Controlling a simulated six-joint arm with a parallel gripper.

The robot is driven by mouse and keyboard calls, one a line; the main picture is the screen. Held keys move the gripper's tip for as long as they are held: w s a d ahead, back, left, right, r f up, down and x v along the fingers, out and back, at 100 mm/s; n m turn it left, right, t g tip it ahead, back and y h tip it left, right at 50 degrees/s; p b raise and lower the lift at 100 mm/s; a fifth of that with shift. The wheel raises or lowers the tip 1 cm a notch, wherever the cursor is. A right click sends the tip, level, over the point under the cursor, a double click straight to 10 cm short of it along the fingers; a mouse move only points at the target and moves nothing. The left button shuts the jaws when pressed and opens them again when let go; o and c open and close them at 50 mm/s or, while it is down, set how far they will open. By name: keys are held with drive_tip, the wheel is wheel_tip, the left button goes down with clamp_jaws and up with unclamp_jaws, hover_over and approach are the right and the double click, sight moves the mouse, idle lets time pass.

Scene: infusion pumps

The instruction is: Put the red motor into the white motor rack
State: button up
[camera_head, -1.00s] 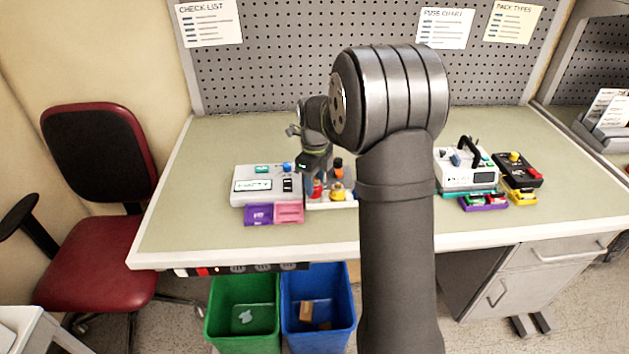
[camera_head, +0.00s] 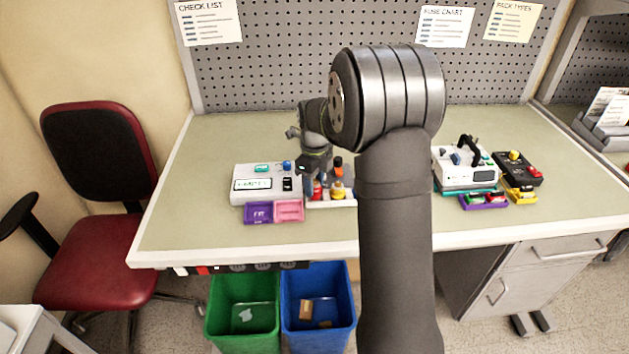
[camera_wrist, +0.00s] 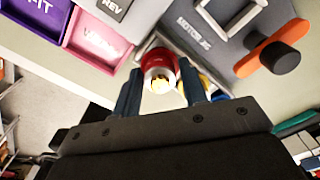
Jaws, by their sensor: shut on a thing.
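The red motor (camera_wrist: 158,64) sits between my two dark fingers in the wrist view, its brassy end facing the camera. My gripper (camera_wrist: 160,82) is shut on it. In the head view the red motor (camera_head: 317,192) shows just below my gripper (camera_head: 311,180), at the left end of the white motor rack (camera_head: 342,204). A yellow motor (camera_head: 337,190) stands to its right in that rack. I cannot tell whether the red motor is seated or held slightly above. My right finger hides most of the yellow motor in the wrist view.
A grey motor jig (camera_wrist: 215,40) with an orange lever (camera_wrist: 262,55) lies just behind. A white pump (camera_head: 265,184) and purple and pink trays (camera_head: 259,213) stand close left. Another pump (camera_head: 465,168) stands right. The table's left part is clear.

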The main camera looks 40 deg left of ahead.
drive_tip(key=shift+f, duration=0.55)
drive_tip(key=o, duration=0.7)
drive_tip(key=shift+o, duration=0.2)
drive_tip(key=shift+r, duration=1.1)
drive_tip(key=o, duration=0.6)
drive_tip(key=shift+c, duration=0.2)
drive_tip(key=shift+r, duration=0.1)
